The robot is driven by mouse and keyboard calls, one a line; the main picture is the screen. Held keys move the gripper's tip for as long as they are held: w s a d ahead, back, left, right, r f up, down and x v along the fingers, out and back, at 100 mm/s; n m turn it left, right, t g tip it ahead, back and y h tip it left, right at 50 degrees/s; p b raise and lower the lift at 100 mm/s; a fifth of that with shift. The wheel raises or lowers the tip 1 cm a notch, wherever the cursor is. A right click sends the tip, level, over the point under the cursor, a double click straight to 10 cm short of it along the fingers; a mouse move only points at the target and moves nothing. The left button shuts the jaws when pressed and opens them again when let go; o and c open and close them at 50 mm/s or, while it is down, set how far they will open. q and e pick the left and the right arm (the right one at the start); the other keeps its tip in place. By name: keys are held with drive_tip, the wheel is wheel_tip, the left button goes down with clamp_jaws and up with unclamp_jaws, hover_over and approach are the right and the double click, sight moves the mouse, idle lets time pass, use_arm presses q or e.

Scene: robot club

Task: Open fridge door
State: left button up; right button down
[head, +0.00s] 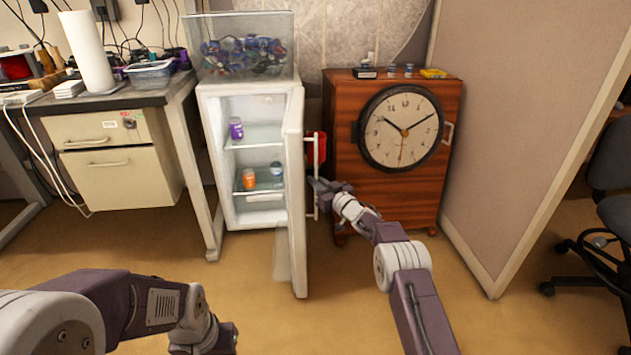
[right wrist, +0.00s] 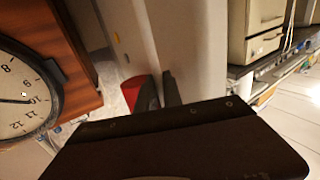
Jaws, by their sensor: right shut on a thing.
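The small white fridge (head: 207,150) stands open, and its shelves show a purple jar (head: 236,128), an orange jar (head: 249,179) and a dark blue-grey jar (head: 276,170). Its door (head: 297,220) is swung out toward me and shows nearly edge-on. A white vertical handle (head: 316,160) is on the door's outer side. My right gripper (head: 316,187) is shut on the handle's lower part; in the right wrist view its dark fingers (right wrist: 170,90) show against the pale door (right wrist: 190,50). My left gripper (head: 228,338) is low in the head view, away from the fridge, its fingertips unclear.
A wooden cabinet (head: 345,195) with a large clock (head: 401,128) stands right of the door. A red container (head: 321,146) shows behind the handle. A clear box of dark items (head: 245,55) sits on the fridge. A desk (head: 120,98) is left; a partition (head: 520,130) is right. Floor in front is clear.

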drive_tip(key=shift+w+r, duration=0.1)
drive_tip(key=shift+r, duration=0.25)
drive_tip(key=c, duration=1.5)
unclamp_jaws()
drive_tip(key=shift+c, duration=0.2)
drive_tip(key=shift+o, duration=0.2)
drive_tip(key=shift+f, duration=0.2)
drive_tip(key=b+v, duration=0.6)
drive_tip(key=v, duration=0.3)
